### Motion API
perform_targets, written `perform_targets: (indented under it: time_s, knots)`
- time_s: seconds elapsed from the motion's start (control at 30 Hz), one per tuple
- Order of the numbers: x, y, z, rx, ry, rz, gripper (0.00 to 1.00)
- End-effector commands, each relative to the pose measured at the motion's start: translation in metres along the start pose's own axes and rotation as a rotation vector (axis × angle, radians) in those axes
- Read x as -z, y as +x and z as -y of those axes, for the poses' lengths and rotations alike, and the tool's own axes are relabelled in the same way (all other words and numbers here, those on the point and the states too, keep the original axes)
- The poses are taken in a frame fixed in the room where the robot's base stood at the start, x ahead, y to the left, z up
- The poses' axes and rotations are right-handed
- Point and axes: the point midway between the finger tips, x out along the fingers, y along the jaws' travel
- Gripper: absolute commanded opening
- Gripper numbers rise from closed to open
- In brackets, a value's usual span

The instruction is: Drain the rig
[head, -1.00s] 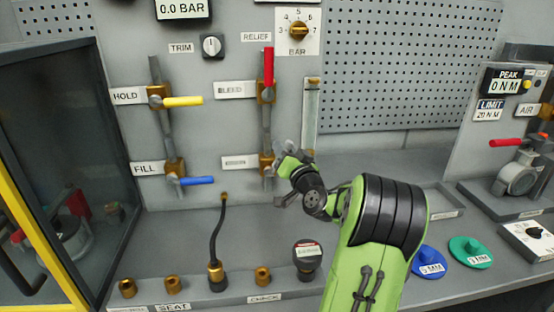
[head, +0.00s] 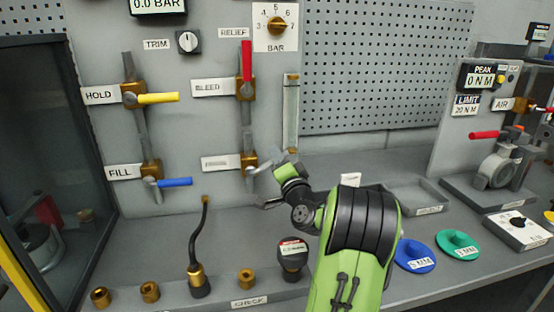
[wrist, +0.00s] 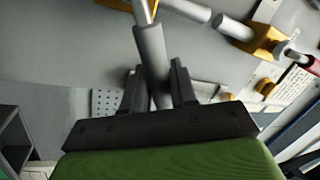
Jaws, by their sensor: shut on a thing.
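In the head view, a brass valve (head: 249,160) sits low on the right-hand pipe, beside a label too blurred to read. My gripper (head: 270,186) is just right of it. In the wrist view, a grey lever (wrist: 150,50) runs from a brass body (wrist: 143,8) down between the fingers of my gripper (wrist: 157,86), which is shut on it. The fingers and hand partly hide the lever, and its exact angle in the head view is unclear. The pressure display (head: 158,6) reads 0.0 BAR.
The bleed valve's red lever (head: 247,62) stands upright. The hold valve's yellow lever (head: 158,98) and fill valve's blue lever (head: 175,183) point right. A black hose (head: 198,235), brass fittings (head: 150,292) and a dark capped part (head: 292,255) stand below on the bench.

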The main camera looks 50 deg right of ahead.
Motion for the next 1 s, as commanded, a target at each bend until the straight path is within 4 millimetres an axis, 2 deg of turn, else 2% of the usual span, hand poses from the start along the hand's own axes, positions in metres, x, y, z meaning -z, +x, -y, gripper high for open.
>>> perform_targets:
  time_s: [0.37, 0.4, 0.5, 0.8, 0.87, 1.0]
  knots:
    - [0.000, 0.000, -0.001, -0.003, 0.002, 0.000, 0.00]
    - [0.000, 0.000, -0.001, -0.003, 0.002, 0.000, 0.33]
    - [0.000, 0.000, -0.001, -0.003, 0.002, 0.000, 0.47]
    - [0.000, -0.004, -0.002, -0.002, 0.001, 0.000, 0.47]
    - [-0.001, -0.012, -0.003, -0.004, 0.000, 0.000, 0.47]
    - [-0.001, -0.043, -0.006, -0.007, 0.000, -0.002, 0.47]
